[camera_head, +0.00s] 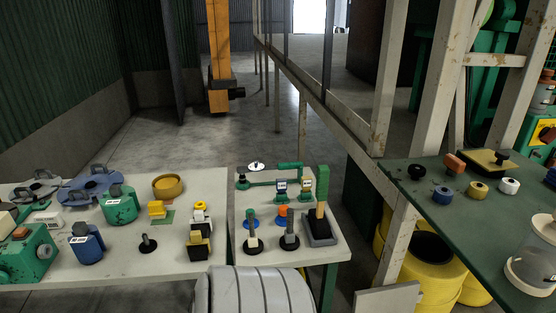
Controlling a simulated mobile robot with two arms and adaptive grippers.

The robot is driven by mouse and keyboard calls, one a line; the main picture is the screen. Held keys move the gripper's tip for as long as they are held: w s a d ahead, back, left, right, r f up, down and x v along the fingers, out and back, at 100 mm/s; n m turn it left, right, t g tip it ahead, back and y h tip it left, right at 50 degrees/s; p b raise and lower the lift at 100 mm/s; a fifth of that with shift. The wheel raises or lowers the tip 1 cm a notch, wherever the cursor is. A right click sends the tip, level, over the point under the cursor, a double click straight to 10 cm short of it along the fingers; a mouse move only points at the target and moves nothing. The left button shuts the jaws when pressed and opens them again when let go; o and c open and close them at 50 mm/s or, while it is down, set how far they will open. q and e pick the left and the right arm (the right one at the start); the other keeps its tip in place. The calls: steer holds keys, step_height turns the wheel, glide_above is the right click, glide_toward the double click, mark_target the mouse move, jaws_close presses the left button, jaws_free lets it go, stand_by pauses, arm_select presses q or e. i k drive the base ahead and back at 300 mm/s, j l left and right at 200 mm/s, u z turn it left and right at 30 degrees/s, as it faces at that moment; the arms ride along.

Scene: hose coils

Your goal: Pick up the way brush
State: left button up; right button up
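No brush is labelled. The most brush-like thing is a tall upright piece with a green upper part and a tan lower part (321,188), standing in a dark grey block-like base (320,231) at the right end of the middle table (272,265). Beside it to the left, two short upright tools stand on round black bases: a grey one (290,226) and a pale one with a green top (252,228). I cannot tell for certain which is the way brush. Neither of my grippers is in view.
At right, a dark green table (475,235) carries small rings and blocks.

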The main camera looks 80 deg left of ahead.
mark_target(158, 210)
steer(key=i+u, duration=0.1)
steer(key=u, duration=1.9)
